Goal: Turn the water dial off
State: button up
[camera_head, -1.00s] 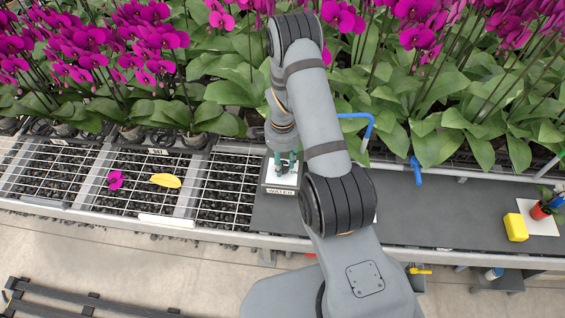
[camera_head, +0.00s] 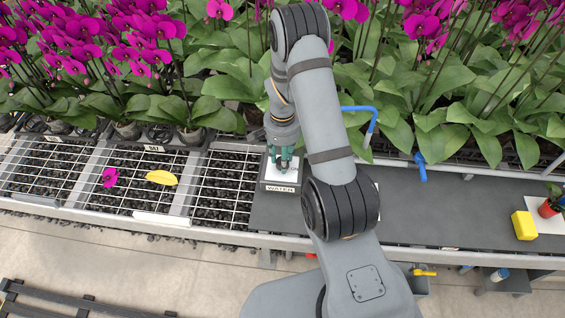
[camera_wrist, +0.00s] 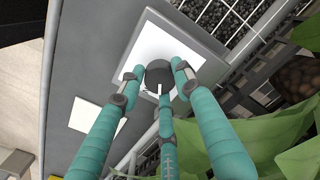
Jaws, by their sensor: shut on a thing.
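The water dial (camera_wrist: 158,72) is a round dark grey knob with a white mark on the side facing the bottom of the wrist view. It sits on a white panel (camera_wrist: 152,36) in a grey frame. In the head view the panel (camera_head: 272,174) is on the bench behind a "WATER" label (camera_head: 280,189). My gripper (camera_head: 284,168) points down over it and hides most of the dial there.
A blue bent pipe (camera_head: 372,122) and a blue tap handle (camera_head: 420,166) stand right of my arm. A yellow block (camera_head: 524,225) and a red pot (camera_head: 548,208) are at the far right. Wire mesh with a yellow leaf (camera_head: 161,177) lies left. Orchid leaves crowd behind.

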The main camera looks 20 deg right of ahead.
jog(key=n+b, duration=0.3)
jog(key=n, duration=0.3)
jog(key=shift+f, duration=0.1)
jog(key=n+b, duration=0.2)
jog(key=n, duration=0.3)
jog(key=shift+n, duration=0.4)
dwell(0.3)
jog(key=o, duration=1)
jog(key=shift+o, duration=0.8)
notch_tip(320, 180, up, 12)
